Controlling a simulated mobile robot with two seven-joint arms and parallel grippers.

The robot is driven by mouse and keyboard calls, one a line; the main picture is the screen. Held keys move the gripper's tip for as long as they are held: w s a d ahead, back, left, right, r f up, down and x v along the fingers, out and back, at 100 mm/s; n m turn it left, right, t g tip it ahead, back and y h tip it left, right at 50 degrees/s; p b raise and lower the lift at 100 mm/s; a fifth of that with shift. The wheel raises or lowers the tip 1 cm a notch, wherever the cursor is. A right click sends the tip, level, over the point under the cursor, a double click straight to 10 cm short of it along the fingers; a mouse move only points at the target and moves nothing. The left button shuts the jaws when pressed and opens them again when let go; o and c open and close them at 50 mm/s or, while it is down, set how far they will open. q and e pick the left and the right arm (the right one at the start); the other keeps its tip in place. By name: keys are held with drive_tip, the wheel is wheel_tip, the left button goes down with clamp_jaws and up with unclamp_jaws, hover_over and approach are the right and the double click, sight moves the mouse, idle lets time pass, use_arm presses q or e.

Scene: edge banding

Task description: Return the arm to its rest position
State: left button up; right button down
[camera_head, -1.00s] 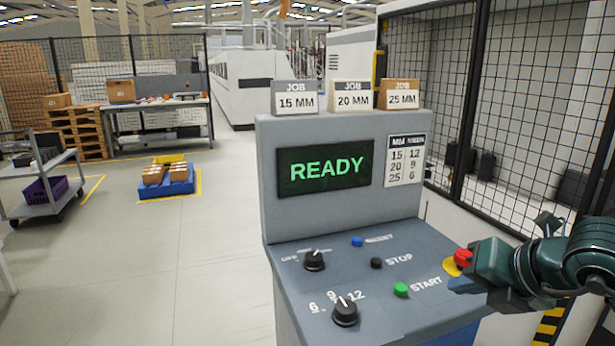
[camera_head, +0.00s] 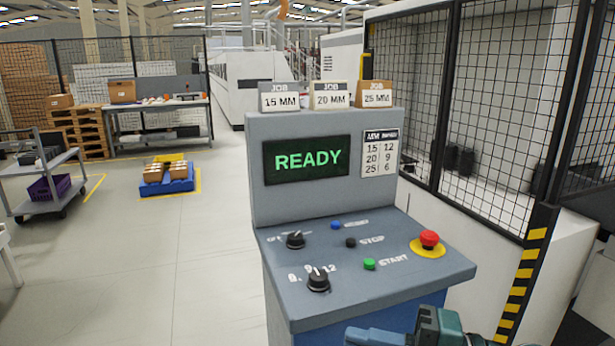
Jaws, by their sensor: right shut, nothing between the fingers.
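My right gripper (camera_head: 356,336) shows at the bottom edge, in front of and below the control console (camera_head: 375,285). Its dark green body is partly cut off by the frame, and its fingers point left. It is shut and holds nothing. It is apart from the console's buttons and knobs. The rest of my right arm is mostly out of view. My left gripper is not in view.
The console screen (camera_head: 307,160) reads READY. A red emergency button (camera_head: 428,239), a green start button (camera_head: 369,264) and two black knobs sit on the panel. A mesh fence (camera_head: 490,110) stands at the right. Open floor lies left.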

drive_tip(key=w+d+f+m+t+h, duration=0.1)
drive_tip(key=d+f+m+t+h, duration=0.25)
drive_tip(key=m+t, duration=0.45)
drive_tip(key=w+d+f+m+t+h, duration=0.2)
drive_tip(key=f+m+t+h, duration=0.25)
drive_tip(key=m, duration=0.65)
drive_tip(key=s+f+m+g+h, duration=0.3)
drive_tip(key=s+f, duration=0.3)
drive_tip(key=f, duration=0.5)
drive_tip(key=s+d+f+m+g+h+p, duration=0.1)
drive_tip(key=s+f+m+g+h, duration=0.2)
drive_tip(key=s+f+m, duration=0.3)
wheel_tip(320, 180, down, 5)
drive_tip(key=shift+r+g, duration=0.15)
drive_tip(key=shift+g, duration=0.5)
drive_tip(key=shift+d, duration=0.1)
